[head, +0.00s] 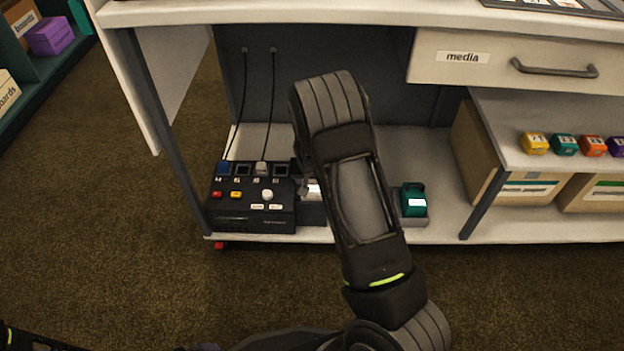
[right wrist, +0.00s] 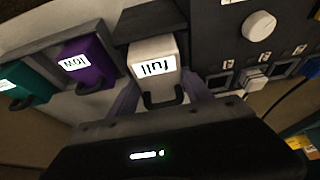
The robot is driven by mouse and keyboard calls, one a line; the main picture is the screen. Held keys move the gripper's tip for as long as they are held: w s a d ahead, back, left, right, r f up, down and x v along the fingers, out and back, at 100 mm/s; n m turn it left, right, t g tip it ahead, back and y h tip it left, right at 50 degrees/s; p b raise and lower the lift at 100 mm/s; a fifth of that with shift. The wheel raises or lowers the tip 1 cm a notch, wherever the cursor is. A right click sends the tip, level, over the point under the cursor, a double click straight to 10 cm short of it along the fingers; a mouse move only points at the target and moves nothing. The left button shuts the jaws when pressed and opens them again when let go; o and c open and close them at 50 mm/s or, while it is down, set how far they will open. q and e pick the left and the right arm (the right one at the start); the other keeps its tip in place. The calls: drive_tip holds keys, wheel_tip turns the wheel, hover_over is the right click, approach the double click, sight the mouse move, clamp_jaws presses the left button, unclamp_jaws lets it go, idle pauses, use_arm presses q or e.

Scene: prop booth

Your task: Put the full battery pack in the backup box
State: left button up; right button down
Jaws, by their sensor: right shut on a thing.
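A white battery pack (right wrist: 155,55) labelled "full", upside down in the right wrist view, sits in a dark bay with its dark handle toward my gripper. In the head view only a small white patch of it (head: 314,190) shows beside my arm. My right gripper (right wrist: 162,92) is shut on this pack, with a finger on either side of it; in the head view my arm mostly covers it. A purple pack (right wrist: 84,63) labelled "low" and a teal pack (head: 413,200) sit in the same row. No box labelled "backup" is readable.
A black panel (head: 238,218) with sockets, knob and cabled plugs stands left of the packs. Above are the tabletop (head: 300,15) and a drawer (head: 490,85) labelled "media". Cardboard boxes (head: 482,150) and a shelf with several small coloured blocks (head: 565,144) are at right.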

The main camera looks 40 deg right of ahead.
drive_tip(key=c, duration=0.7)
unclamp_jaws()
drive_tip(key=o, duration=0.3)
drive_tip(key=shift+s, duration=0.1)
drive_tip(key=p+v, duration=0.3)
drive_tip(key=v, duration=0.4)
drive_tip(key=shift+r+p, duration=0.2)
drive_tip(key=shift+p, duration=0.1)
drive_tip(key=shift+s+r, duration=0.1)
drive_tip(key=shift+r, duration=0.05)
